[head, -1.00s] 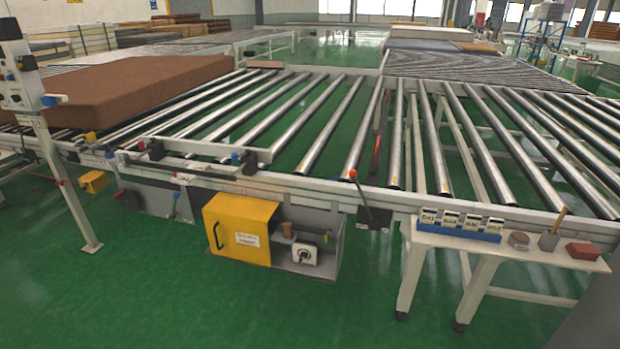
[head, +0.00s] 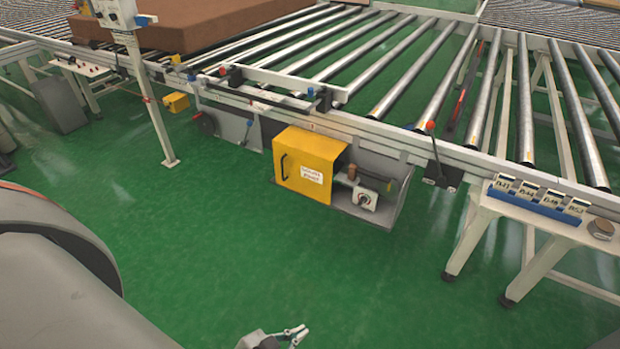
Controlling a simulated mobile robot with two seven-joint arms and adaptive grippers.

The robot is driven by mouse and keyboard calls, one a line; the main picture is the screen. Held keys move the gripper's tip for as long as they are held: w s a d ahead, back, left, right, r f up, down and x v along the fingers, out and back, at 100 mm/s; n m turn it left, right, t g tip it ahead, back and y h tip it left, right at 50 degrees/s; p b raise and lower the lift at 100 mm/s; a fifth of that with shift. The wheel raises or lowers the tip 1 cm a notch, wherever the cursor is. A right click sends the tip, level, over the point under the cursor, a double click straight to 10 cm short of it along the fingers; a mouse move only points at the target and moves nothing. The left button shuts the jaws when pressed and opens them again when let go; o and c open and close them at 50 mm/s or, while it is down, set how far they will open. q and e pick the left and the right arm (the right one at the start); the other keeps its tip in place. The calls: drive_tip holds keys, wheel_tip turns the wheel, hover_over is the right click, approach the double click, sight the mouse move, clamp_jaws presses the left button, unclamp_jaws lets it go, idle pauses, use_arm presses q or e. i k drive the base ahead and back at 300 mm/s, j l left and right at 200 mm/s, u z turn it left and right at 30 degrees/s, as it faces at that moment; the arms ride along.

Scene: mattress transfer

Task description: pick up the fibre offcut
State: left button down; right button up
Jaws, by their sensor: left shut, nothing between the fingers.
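A small flat brown piece (head: 352,2), possibly the fibre offcut, lies at the far side of the roller conveyor (head: 375,132), cut by the top edge of the head view. I cannot tell for sure that it is the offcut. My left gripper (head: 297,333) shows at the bottom edge, low over the green floor and far from that piece. It is shut and empty; part of it is cut off by the frame. My right gripper is not in view.
A thick brown mattress slab (head: 190,28) lies on the rollers at upper left. A yellow box (head: 308,165) sits under the conveyor's near side. A post with a control box (head: 118,12) stands left. A white side table (head: 540,222) carries a blue labelled rack (head: 540,198). Green floor is open in front.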

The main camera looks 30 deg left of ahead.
sight(351, 173)
drive_tip(key=i+l+u, duration=0.2)
drive_tip(key=i, duration=0.3)
drive_tip(key=i+l+u, duration=0.2)
drive_tip(key=i, duration=0.25)
drive_tip(key=i+l+u, duration=0.2)
drive_tip(key=i, duration=0.55)
